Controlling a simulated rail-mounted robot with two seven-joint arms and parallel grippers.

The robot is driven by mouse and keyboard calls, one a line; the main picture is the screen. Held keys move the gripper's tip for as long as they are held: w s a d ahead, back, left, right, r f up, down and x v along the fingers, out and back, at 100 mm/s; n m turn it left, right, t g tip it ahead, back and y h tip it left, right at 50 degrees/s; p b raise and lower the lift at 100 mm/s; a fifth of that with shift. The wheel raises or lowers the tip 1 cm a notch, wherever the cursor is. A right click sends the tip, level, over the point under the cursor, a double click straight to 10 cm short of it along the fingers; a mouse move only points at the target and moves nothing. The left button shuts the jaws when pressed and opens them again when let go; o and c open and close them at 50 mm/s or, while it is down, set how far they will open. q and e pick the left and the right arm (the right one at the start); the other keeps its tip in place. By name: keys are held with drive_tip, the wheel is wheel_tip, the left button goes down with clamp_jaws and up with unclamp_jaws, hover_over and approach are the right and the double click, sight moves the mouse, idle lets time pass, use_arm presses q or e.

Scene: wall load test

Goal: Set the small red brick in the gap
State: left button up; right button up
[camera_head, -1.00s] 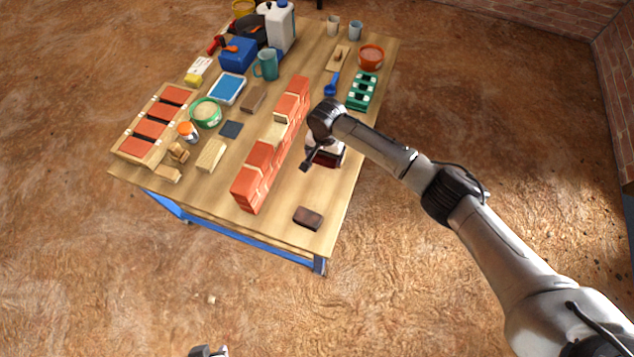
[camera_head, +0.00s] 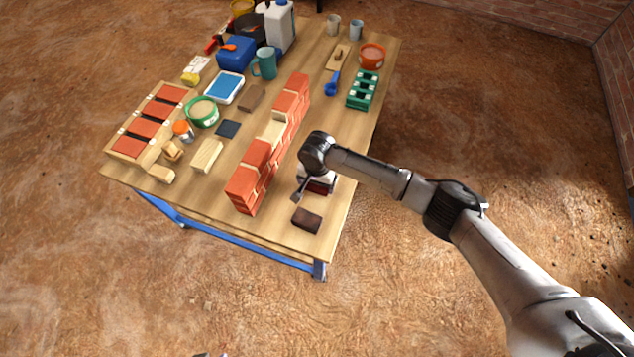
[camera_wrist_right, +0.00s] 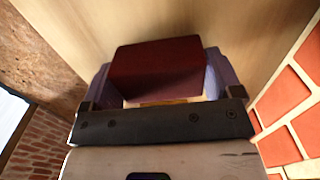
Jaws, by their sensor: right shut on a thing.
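The small red brick (camera_wrist_right: 157,66), dark red, is held between the two fingers of my right gripper (camera_wrist_right: 156,84) in the right wrist view. In the head view my right gripper (camera_head: 317,181) is above the right side of the table, beside the wall, and largely hides the brick. The red brick wall (camera_head: 262,160) runs lengthwise along the table. The gap (camera_head: 273,132) is a pale-bottomed notch in its top, up and left of my right gripper. A sliver of my left gripper (camera_head: 211,355) shows at the bottom edge; its fingers cannot be made out.
A dark brown block (camera_head: 306,219) lies near the table's front right corner. A green block (camera_head: 363,90), a blue-bladed tool (camera_head: 332,86) and an orange bowl (camera_head: 372,55) are farther back. A green tub (camera_head: 202,111) and wood pieces (camera_head: 207,156) stand left of the wall.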

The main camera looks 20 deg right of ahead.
drive_tip(key=shift+w, duration=0.1)
drive_tip(key=o, duration=0.7)
drive_tip(key=shift+r, duration=0.3)
wheel_tip(320, 180, up, 12)
drive_tip(key=p, duration=0.6)
drive_tip(key=shift+f, duration=0.15)
